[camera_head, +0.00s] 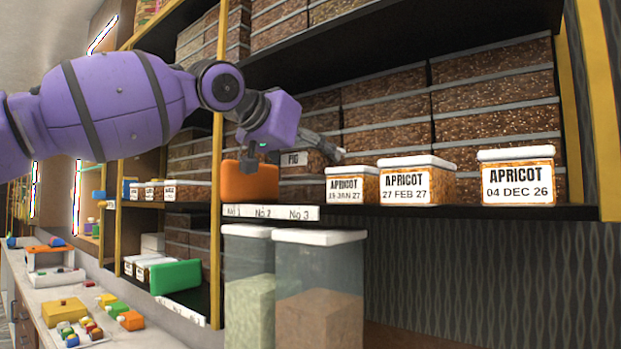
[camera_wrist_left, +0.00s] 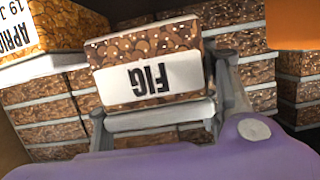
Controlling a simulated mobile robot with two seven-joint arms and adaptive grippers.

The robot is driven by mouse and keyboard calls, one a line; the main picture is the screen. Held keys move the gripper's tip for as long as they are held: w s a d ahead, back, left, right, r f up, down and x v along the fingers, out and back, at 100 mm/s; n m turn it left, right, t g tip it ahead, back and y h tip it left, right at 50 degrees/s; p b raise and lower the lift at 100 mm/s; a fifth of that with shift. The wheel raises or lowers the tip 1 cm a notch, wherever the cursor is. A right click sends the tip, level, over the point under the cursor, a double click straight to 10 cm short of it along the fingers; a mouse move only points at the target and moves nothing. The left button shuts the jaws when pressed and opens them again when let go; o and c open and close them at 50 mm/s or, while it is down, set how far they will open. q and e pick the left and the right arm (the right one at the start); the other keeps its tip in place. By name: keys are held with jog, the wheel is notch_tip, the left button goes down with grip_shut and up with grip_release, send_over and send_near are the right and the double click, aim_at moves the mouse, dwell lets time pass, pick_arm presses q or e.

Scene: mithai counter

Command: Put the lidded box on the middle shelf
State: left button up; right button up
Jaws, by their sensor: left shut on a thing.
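My left gripper (camera_head: 318,146) reaches in from the left over the shelf with the apricot boxes. It is shut on a lidded box labelled FIG (camera_head: 296,160), which is brown and speckled with a white label. In the left wrist view the FIG box (camera_wrist_left: 150,48) sits between the fingers, its label upside down in the picture. The shelf (camera_head: 480,212) is dark, with a white strip reading No 1, No 2, No 3 (camera_head: 270,212) at its left. I cannot tell whether the box touches the shelf. My right gripper is not in view.
Apricot boxes dated 19 JAN 27 (camera_head: 351,185), 27 FEB 27 (camera_head: 416,182) and 04 DEC 26 (camera_head: 517,177) stand right of the FIG box. An orange block (camera_head: 250,182) is close on its left. Stacked boxes (camera_head: 385,110) fill the back. Tall jars (camera_head: 320,280) stand below.

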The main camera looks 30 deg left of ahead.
aim_at(289, 159)
pick_arm(q)
jog(key=f, duration=0.1)
jog(key=a+f, duration=0.1)
jog(key=w+f, duration=0.1)
jog(key=shift+a+f+p, duration=0.15)
jog(key=shift+f+p, duration=0.15)
jog(key=shift+p, duration=0.1)
jog(key=shift+f, duration=0.55)
jog(key=o, duration=1.2)
jog(key=shift+f, duration=0.2)
jog(key=shift+c, duration=0.2)
jog(key=o, duration=0.3)
jog(key=shift+o, duration=0.2)
jog(key=shift+s+r, duration=0.1)
jog(key=shift+r, duration=0.1)
jog(key=p+v, duration=0.1)
jog(key=v, duration=0.2)
jog(key=r+p+v, duration=0.1)
jog(key=v, duration=0.6)
jog(key=shift+f+p, duration=0.25)
jog(key=shift+p, duration=0.15)
jog(key=shift+s+f, duration=0.1)
jog(key=shift+s, duration=0.8)
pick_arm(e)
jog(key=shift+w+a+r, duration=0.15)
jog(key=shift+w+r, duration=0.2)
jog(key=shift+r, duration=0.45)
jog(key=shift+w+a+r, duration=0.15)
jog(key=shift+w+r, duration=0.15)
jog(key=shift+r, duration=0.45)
